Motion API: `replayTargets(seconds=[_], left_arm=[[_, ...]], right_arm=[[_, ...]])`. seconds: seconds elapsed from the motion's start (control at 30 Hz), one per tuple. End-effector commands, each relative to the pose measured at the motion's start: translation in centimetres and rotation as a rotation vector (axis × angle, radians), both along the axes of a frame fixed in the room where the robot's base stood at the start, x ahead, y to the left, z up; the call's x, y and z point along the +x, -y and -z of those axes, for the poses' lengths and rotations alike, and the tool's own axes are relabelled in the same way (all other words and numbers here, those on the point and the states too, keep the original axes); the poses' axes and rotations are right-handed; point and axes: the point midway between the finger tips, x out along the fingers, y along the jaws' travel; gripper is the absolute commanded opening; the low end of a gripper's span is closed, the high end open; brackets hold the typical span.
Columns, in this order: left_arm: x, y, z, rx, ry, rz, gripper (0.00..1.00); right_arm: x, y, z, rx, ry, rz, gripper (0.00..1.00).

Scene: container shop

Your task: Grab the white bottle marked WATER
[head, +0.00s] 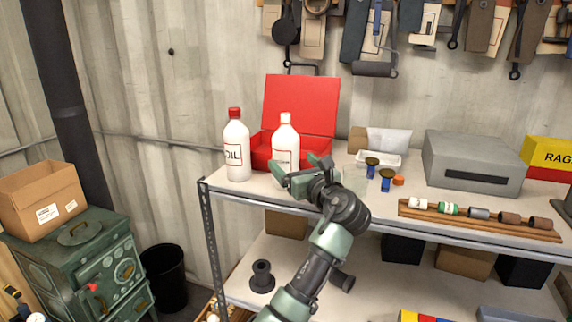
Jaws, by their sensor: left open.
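A white bottle with a white cap (286,137) stands upright on the shelf top, in front of an open red box (301,108). Its label is partly covered by my gripper, so I cannot read it in full. A second white bottle, with a red cap and the letters OIL (236,150), stands to its left. My left gripper (301,172) is open, its fingers right in front of the white-capped bottle's lower part. I cannot tell whether the fingers touch the bottle. My right gripper is not in view.
To the right stand a clear glass (355,178), small dark-topped jars (386,181), a wooden rack of rolls (478,220) and a grey box (475,160). A green stove (90,265) stands at the lower left. Tools hang on the wall above.

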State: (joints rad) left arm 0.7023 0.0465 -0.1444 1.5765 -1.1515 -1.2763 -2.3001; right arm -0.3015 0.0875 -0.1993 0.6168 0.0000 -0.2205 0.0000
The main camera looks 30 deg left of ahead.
Motion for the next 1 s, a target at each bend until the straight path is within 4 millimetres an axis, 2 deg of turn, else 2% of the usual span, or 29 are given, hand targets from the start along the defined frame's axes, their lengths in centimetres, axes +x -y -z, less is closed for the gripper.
replayTargets(seconds=[0.07, 0.17, 0.27, 0.4, 0.53, 0.57, 0.8, 0.83, 1.0], left_arm=[[0.6, -1.2, -0.5, -0.001, -0.003, -0.004, 0.88], [1.4, -2.5, -0.4, 0.000, -0.004, -0.004, 0.88], [2.0, -3.4, -0.3, -0.001, -0.002, -0.003, 0.88], [2.3, -3.8, -0.2, -0.001, 0.000, -0.001, 0.88], [2.3, -3.8, -0.1, -0.002, 0.001, -0.001, 0.88], [2.3, -3.8, -0.1, -0.003, 0.001, -0.001, 0.85], [2.3, -3.7, -0.1, -0.002, 0.000, -0.001, 0.19], [2.3, -3.7, -0.2, -0.002, 0.001, -0.001, 0.14], [2.3, -3.7, -0.1, -0.001, 0.000, -0.001, 0.14]], right_arm=[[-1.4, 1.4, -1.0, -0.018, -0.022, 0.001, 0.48], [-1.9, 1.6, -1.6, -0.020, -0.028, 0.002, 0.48], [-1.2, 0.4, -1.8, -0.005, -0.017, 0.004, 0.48], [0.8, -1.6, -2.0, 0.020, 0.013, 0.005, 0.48], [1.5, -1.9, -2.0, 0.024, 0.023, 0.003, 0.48], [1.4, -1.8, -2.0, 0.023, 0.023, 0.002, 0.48], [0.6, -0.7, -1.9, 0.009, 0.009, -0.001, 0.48], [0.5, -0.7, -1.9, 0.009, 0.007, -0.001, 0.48], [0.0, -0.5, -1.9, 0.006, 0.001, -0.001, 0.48]])
